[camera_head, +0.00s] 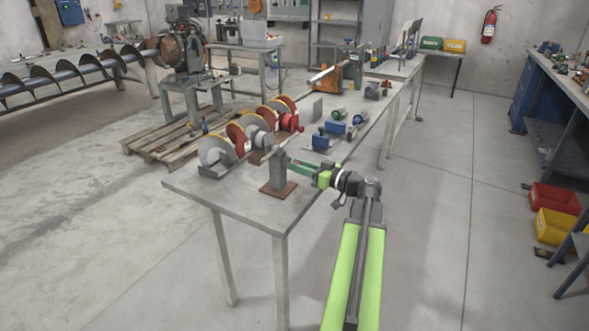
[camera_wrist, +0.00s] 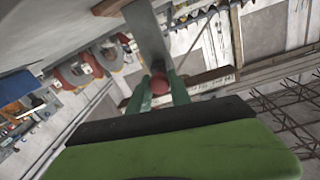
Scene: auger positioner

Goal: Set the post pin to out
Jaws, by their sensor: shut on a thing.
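The grey post (camera_head: 278,170) stands upright on a brown base plate (camera_head: 277,190) near the front end of the grey table. In the wrist view the post (camera_wrist: 148,38) rises just beyond my fingers. The post pin's round red knob (camera_wrist: 159,84) sits between my two green fingertips, at the post's side. My gripper (camera_head: 292,167) reaches the post from the right and is shut on the knob. In the head view the fingers hide the knob. The pin's shaft is hidden, so I cannot tell how far out it is.
Red and grey discs (camera_head: 243,136) stand in a row left of the post. Small blue clamps (camera_head: 325,138) and a grey upright plate (camera_head: 318,107) lie farther back on the table (camera_head: 235,195).

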